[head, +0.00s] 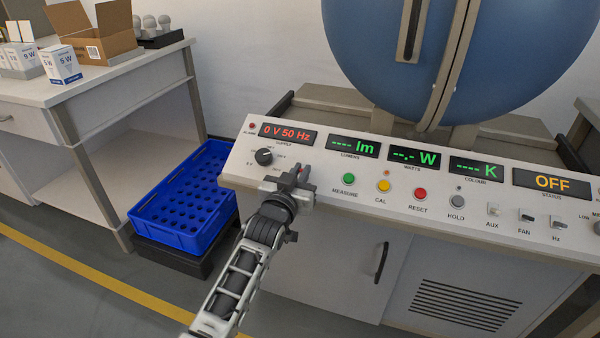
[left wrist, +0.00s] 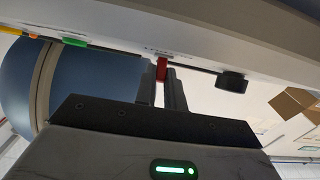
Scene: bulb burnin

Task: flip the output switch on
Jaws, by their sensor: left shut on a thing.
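The sloped white control panel (head: 335,187) carries the switches and displays. My left gripper (head: 290,178) is at its left part, between the black supply knob (head: 263,156) and the green MEASURE button (head: 349,178). In the left wrist view, a small red switch (left wrist: 161,69) on the panel stands between the fingers of my left gripper (left wrist: 162,84), which is shut on it. The gripper hides this switch in the head view. The supply display (head: 287,134) reads "0 V 50 Hz". My right gripper is not in view.
A yellow CAL button (head: 383,186) and red RESET button (head: 420,194) lie to the right. The status display (head: 552,183) reads OFF. A large blue sphere (head: 460,50) rises behind. A blue crate (head: 180,240) stands left, beside a bench (head: 110,95) with boxes.

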